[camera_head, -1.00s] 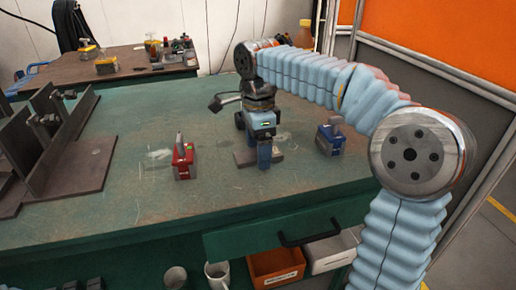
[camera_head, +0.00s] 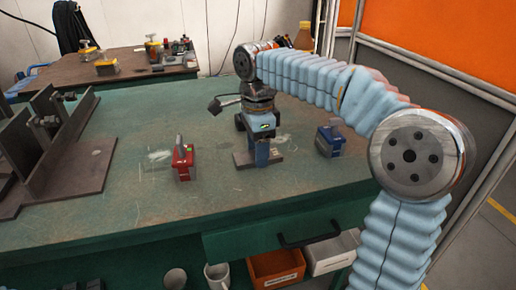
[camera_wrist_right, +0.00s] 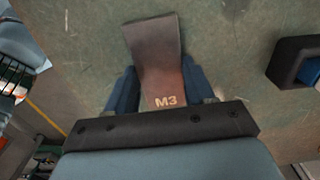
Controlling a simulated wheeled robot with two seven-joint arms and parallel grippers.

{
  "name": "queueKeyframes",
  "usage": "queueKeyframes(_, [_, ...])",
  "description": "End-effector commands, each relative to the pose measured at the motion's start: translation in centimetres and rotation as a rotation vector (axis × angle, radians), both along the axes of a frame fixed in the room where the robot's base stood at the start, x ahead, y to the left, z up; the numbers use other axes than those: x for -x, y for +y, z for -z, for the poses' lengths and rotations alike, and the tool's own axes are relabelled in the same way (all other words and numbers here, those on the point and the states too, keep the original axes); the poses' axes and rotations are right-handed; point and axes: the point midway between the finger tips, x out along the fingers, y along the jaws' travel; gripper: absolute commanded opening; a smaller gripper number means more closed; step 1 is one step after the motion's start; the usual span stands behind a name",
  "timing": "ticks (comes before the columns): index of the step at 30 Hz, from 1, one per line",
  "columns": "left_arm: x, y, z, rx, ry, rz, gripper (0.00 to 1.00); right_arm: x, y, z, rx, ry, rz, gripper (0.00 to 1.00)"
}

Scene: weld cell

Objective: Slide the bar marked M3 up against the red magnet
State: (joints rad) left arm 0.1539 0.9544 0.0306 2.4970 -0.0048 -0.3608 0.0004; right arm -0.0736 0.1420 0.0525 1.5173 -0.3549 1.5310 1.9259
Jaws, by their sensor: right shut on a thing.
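The bar marked M3 (camera_wrist_right: 163,78) is a flat brown-grey bar, with its lettering at the near end in the right wrist view. In the head view the bar (camera_head: 243,159) lies on the green bench top. My right gripper (camera_head: 263,160) points down and is shut on the bar; its blue fingers (camera_wrist_right: 161,94) flank it in the wrist view. The red magnet (camera_head: 183,161) stands on the bench left of the bar, with a clear gap between them. My left gripper is out of view.
A blue block-like device (camera_head: 329,140) stands right of the bar. A dark steel fixture with upright plates (camera_head: 75,165) is at the left. A dark block with a blue part (camera_wrist_right: 301,65) shows at the wrist view's right. The bench between bar and red magnet is clear.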

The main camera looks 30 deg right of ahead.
Motion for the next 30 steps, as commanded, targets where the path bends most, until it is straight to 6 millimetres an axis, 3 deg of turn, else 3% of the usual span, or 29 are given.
queueKeyframes(10, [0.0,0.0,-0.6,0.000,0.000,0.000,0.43,-0.5,1.8,-0.1,0.000,0.002,-0.004,0.00])
queueKeyframes(30, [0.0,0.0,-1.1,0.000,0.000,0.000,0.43,-1.0,3.2,-0.1,-0.001,0.000,-0.003,0.00])
